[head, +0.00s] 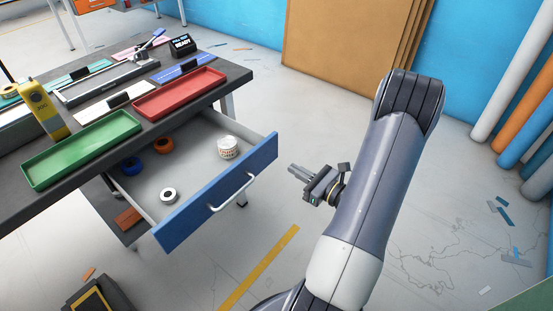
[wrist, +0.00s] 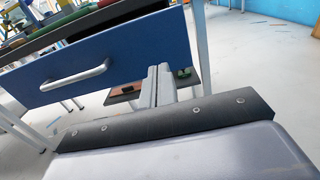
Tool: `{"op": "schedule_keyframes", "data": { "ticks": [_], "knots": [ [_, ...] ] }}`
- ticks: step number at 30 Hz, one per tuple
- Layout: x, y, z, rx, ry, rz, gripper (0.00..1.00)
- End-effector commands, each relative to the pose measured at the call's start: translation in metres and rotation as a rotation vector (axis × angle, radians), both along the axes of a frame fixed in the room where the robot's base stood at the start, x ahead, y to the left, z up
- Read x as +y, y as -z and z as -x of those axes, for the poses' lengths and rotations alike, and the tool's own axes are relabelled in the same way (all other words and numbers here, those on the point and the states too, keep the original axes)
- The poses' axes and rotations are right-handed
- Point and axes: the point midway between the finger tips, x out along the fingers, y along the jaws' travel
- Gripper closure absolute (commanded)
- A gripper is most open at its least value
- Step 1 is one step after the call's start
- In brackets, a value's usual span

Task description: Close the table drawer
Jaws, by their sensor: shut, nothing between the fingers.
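The table drawer (head: 190,210) has a blue front and is pulled well out of the dark-topped table (head: 120,128). Its silver handle (head: 232,193) is on the front face. In the wrist view the drawer front (wrist: 140,52) and the handle (wrist: 75,74) fill the upper left. My gripper (head: 298,169) is shut and empty, out in front of the drawer and apart from it, to the right of the handle in the head view. In the wrist view its closed fingers (wrist: 158,72) point up past the drawer front's lower right part.
The drawer holds a white roll (head: 228,147), a white tape ring (head: 168,195), an orange ring (head: 162,145) and a blue ring (head: 132,166). Red (head: 178,93) and green (head: 82,148) trays lie on the table. The floor between drawer and arm is free.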

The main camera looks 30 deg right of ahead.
Motion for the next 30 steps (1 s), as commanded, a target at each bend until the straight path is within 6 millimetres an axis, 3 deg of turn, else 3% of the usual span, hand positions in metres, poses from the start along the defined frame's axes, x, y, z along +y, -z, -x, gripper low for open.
{"op": "schedule_keyframes", "data": {
  "ticks": [9,15,30],
  "knots": [
    [0.019,0.000,-0.048,0.000,-0.006,0.001,1.00],
    [0.025,0.000,-0.067,-0.001,-0.004,0.000,1.00],
    [0.027,0.000,-0.073,0.000,-0.001,-0.001,1.00]
  ]
}}
